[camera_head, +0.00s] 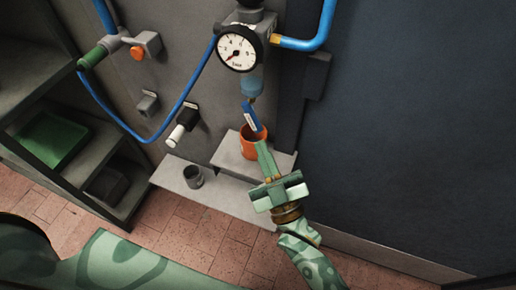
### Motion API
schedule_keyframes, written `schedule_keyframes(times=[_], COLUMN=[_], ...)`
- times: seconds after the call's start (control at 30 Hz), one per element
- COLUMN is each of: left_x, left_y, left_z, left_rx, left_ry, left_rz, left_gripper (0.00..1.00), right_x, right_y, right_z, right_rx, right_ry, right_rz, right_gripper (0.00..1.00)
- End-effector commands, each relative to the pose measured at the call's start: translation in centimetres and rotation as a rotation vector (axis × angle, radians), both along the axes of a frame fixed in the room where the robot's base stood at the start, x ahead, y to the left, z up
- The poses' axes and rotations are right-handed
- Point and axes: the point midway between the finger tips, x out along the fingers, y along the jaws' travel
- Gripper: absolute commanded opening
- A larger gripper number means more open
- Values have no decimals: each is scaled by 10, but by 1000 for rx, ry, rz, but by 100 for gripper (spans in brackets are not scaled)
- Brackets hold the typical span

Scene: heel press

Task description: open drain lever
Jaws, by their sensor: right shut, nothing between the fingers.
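A round white pressure gauge (238,48) is on the wall unit at the top centre, with a bluish bowl (252,82) below it. A small blue and white piece (251,118) hangs tilted under the bowl, above an orange cup (248,146). It may be the drain lever; I cannot tell for sure. My right gripper (262,147) comes up from below, shut and empty. Its green fingertips overlap the right side of the orange cup in the picture, just below the blue and white piece. I cannot tell whether they touch. My left gripper is out of view.
The orange cup stands on a grey step (228,158). A dark small cup (193,176) stands on the lower ledge (172,178). Blue hose (190,93), a white-tipped knob (176,136) and an orange knob (137,53) are left. A dark panel (420,130) fills the right.

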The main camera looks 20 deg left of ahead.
Motion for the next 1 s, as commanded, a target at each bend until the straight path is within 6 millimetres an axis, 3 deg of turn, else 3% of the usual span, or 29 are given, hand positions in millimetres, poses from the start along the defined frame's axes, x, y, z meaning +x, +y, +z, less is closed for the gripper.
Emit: schedule_keyframes(times=[0.13, 0.37, 0.6, 1.0], left_x=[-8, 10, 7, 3], left_y=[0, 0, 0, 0], left_z=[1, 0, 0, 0], left_rx=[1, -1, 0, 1], left_ry=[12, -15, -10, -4], left_rz=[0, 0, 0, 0], left_gripper=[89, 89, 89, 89], right_x=[-13, -36, -55, -59], right_y=[-12, -35, -55, -59], right_z=[-12, -32, -47, -50], right_rx=[-1, -3, -2, -1], right_ry=[4, 6, 4, 2], right_rz=[1, 1, 0, 1], right_gripper=[0, 0, 0, 0])
